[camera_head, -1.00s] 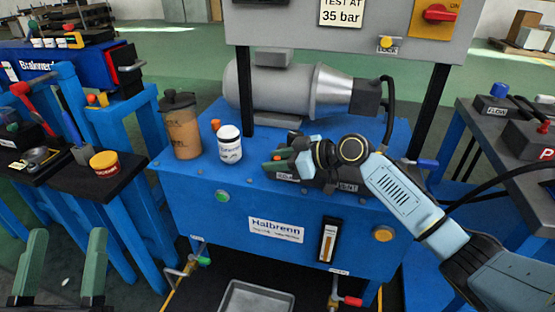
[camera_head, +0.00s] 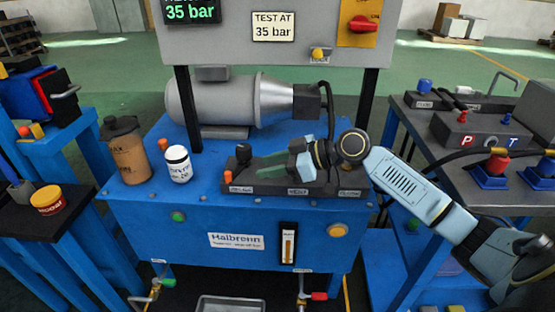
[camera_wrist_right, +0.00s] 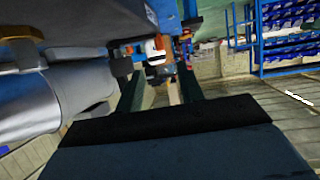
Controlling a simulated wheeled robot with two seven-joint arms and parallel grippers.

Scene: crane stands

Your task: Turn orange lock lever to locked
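A small orange piece (camera_head: 228,176) shows at the left end of a dark valve block (camera_head: 350,183) on the blue power unit; it may be the lock lever, but its label is too small to read. A black knob (camera_head: 243,153) stands beside it. My right gripper (camera_head: 262,168) reaches in from the right above the block, fingers pointing left, to the right of the orange piece and apart from it. In the right wrist view its two dark green fingers (camera_wrist_right: 160,88) are spread with a gap, and small orange parts (camera_wrist_right: 159,43) show beyond them. My left gripper is not visible.
A brown jug (camera_head: 127,155) and white jar (camera_head: 178,165) stand left of the block. A grey motor (camera_head: 235,102) lies behind it. A panel (camera_head: 285,35) hangs above on black posts (camera_head: 188,110). A side bench (camera_head: 470,170) stands at right.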

